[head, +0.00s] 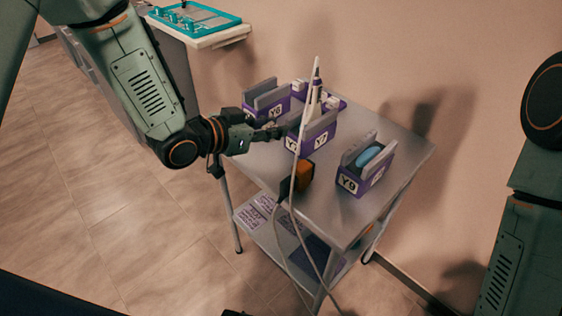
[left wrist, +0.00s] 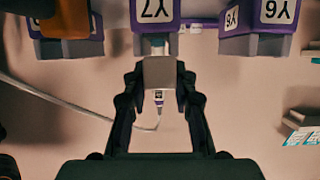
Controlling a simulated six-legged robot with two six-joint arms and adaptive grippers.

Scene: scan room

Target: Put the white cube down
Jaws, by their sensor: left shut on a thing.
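My left gripper (head: 284,130) reaches in from the left, over the trolley top beside the holder marked Y7 (head: 318,137). In the left wrist view, its fingers (left wrist: 160,82) are closed on a small pale block, the white cube (left wrist: 161,72), which looks greyish in the shade. In the head view I cannot make out the cube at the fingertips. The wrist picture is upside down, with the Y7 holder (left wrist: 155,10) just past the cube. I cannot tell whether the cube touches anything below. My right gripper is out of view.
An orange-black box (head: 298,177) is at the front edge.

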